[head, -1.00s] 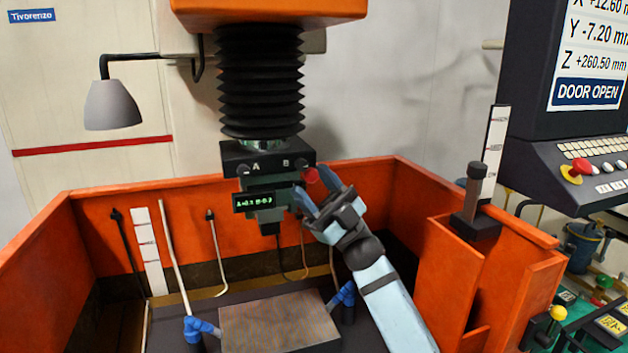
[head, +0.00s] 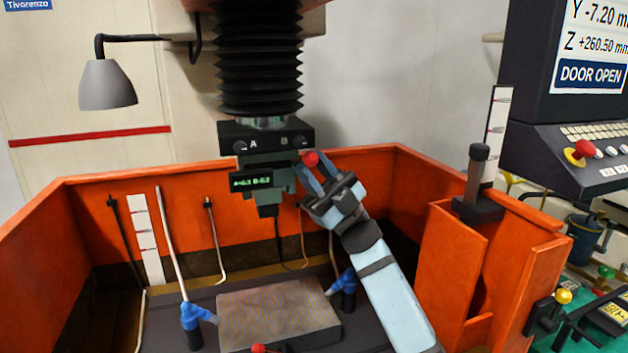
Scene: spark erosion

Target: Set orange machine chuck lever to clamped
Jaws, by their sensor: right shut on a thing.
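The orange machine's dark chuck head (head: 266,137), marked A and B, hangs below the black bellows. A small display on it glows green. The chuck lever's red knob (head: 310,158) shows at the right side of the head. My right gripper (head: 311,167) is shut on this lever at the knob, one finger on each side. The lever's shaft is mostly hidden behind the knob and fingers, so I cannot tell its setting. My left gripper is not in view.
The orange tank walls (head: 370,165) surround the work area. A grey block (head: 278,312) lies below the head between blue nozzles (head: 196,322). A lamp (head: 107,86) hangs at left. A control console (head: 580,150) reading DOOR OPEN stands at right.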

